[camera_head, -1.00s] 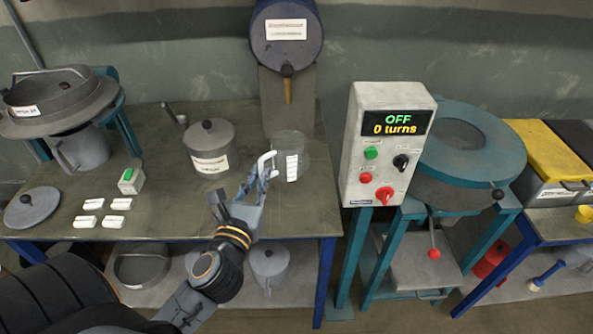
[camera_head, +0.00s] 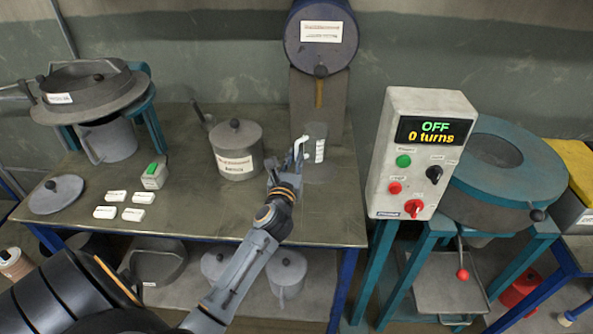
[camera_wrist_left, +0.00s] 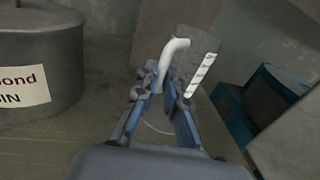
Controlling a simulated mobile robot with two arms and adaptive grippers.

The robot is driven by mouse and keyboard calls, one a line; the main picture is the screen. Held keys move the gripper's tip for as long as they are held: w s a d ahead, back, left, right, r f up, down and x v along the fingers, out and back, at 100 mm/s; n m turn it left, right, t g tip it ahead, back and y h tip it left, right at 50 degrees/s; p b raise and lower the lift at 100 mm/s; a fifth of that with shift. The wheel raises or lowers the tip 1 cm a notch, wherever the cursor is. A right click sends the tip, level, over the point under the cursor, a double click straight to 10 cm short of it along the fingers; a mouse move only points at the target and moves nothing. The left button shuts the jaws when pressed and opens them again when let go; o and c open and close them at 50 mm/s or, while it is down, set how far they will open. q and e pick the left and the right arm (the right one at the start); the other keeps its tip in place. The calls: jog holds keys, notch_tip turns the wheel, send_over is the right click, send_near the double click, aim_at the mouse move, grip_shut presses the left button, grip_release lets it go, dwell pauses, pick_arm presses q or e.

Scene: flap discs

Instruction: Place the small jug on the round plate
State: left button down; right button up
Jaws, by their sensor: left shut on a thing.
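The small jug is clear, with a white handle and a white marked strip; it shows in the head view (camera_head: 317,142) and the left wrist view (camera_wrist_left: 199,62). My left gripper (camera_head: 298,158) is shut on the jug's white handle; in the wrist view its fingers (camera_wrist_left: 165,85) sit on both sides of the handle. The jug looks upright, below the dispenser at the back of the table. A faint grey round plate (camera_head: 322,174) shows under and in front of it. I cannot tell whether the jug touches it. My right gripper is not in view.
A lidded grey bin (camera_head: 237,150) stands left of my gripper. The dispenser (camera_head: 320,45) rises behind the jug, and the control box (camera_head: 420,150) stands to the right. White labels, a lid (camera_head: 56,194) and a sieve (camera_head: 90,90) are at left. The table front is clear.

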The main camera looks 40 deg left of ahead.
pick_arm(q)
jog(key=shift+w+a+f, duration=0.1)
jog(key=shift+w+f, duration=0.3)
jog(key=shift+f, duration=0.15)
notch_tip(320, 180, down, 3)
jog(key=shift+b, duration=0.85)
jog(key=shift+r, duration=0.1)
jog(key=shift+f, duration=0.25)
jog(key=c, duration=1.4)
grip_release()
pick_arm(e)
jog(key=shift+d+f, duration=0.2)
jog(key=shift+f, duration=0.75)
